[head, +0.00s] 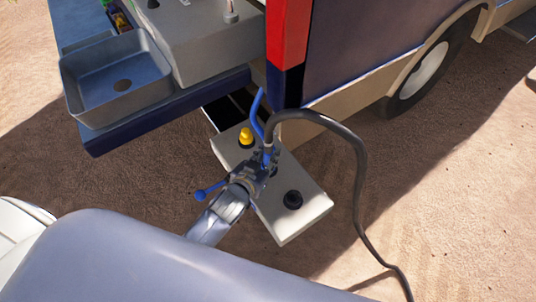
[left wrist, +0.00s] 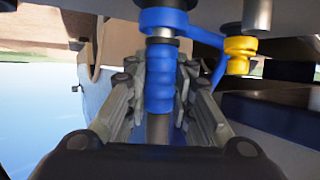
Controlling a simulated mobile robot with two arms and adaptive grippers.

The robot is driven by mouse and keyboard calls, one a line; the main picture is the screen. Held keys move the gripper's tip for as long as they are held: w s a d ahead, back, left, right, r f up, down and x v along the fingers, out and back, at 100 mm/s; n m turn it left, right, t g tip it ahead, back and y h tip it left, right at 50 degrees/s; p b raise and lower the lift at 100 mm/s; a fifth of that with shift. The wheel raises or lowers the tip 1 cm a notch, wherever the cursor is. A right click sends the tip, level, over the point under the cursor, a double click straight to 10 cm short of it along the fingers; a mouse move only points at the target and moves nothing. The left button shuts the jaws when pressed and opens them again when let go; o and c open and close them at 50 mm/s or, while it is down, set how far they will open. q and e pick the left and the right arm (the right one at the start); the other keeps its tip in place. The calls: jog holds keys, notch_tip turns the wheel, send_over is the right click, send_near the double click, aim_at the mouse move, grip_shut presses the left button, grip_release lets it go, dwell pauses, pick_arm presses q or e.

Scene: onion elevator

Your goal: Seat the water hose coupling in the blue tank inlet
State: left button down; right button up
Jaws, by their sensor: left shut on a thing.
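My left gripper (head: 258,172) is shut on the ridged blue hose coupling (left wrist: 160,88), which stands between its fingers in the left wrist view. The dark hose (head: 350,150) arches up from the coupling and runs down to the ground at the right. The cream tank (head: 312,212) lies under the gripper. The blue inlet ring (left wrist: 165,20) is in line with the coupling's end, with a short grey band between the two blue parts. How deep the coupling sits in it I cannot tell. The gripper hides the inlet in the head view. My right gripper is out of view.
A yellow fitting (head: 246,138) and a black cap (head: 292,199) stand on the tank. A blue bent bar (head: 257,110) rises beside the hose. A counter with a grey sink (head: 120,85) and the vehicle's wall (head: 350,45) are close behind. Sandy ground is open at the right.

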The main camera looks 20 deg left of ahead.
pick_arm(q)
jog(key=shift+f, duration=0.3)
dwell(0.6)
jog(key=c, duration=1.3)
grip_release()
jog(key=shift+f, duration=0.1)
jog(key=v, duration=1.2)
